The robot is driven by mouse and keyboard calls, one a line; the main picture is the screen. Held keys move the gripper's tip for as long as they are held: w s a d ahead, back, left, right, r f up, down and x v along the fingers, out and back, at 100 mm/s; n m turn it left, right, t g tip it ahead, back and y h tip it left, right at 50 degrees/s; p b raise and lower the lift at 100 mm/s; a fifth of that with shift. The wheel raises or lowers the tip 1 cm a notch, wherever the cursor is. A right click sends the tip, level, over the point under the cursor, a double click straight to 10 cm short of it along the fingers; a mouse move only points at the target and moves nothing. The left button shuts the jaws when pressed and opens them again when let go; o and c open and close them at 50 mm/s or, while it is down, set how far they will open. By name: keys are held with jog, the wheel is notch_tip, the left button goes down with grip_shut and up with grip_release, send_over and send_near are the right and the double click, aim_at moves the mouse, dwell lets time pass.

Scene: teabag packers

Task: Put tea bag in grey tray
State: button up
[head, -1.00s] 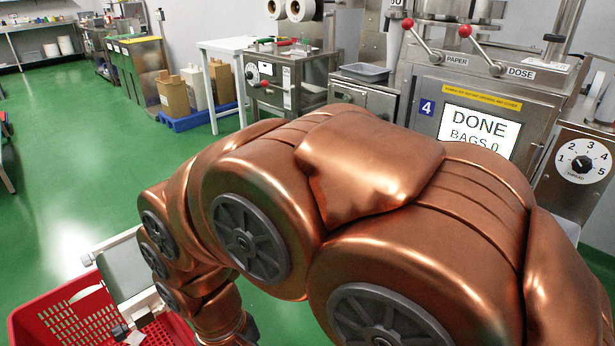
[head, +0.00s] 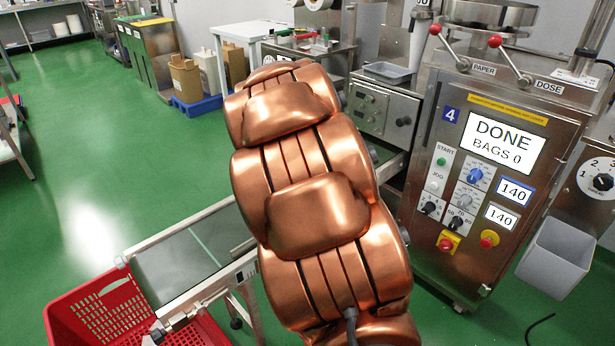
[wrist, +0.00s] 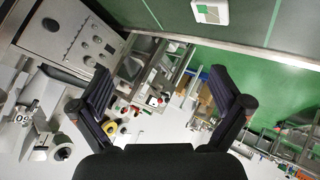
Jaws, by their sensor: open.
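A white tea bag with a green mark (wrist: 210,12) lies on the dark conveyor belt (wrist: 270,30) at the top of the wrist view. My gripper (wrist: 168,95) is open and empty, its two dark fingers spread wide, apart from the tea bag. In the head view my copper arm hides the gripper and part of the conveyor; no tea bag shows there. A small grey tray (head: 388,72) sits on top of a steel cabinet behind the arm, left of the packing machine.
The packing machine (head: 485,180) with a "DONE, BAGS 0" screen stands at right, a grey bin (head: 553,262) beside it. The conveyor (head: 170,275) ends above a red crate (head: 100,310) at lower left. Green floor at left is open.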

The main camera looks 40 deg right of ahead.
jog(key=w+d+f+n+t+y+p, duration=0.25)
jog(key=w+d+p, duration=0.2)
jog(key=d, duration=0.35)
jog(key=a+f+y, duration=0.1)
jog(key=f, duration=0.1)
jog(key=a+f+t+y+p, duration=0.1)
jog(key=f+y, duration=0.1)
jog(key=f, duration=0.1)
jog(key=s+a+f+n+y+p, duration=0.1)
jog(key=f+y, duration=0.1)
jog(key=f, duration=0.1)
jog(key=shift+t+y, duration=0.25)
jog(key=shift+f, duration=0.15)
jog(key=shift+a+x, duration=0.15)
jog(key=shift+x, duration=1.7)
jog(key=shift+a+x, duration=0.1)
jog(key=shift+x, duration=1.8)
jog(key=shift+c, duration=0.2)
jog(key=c, duration=0.7)
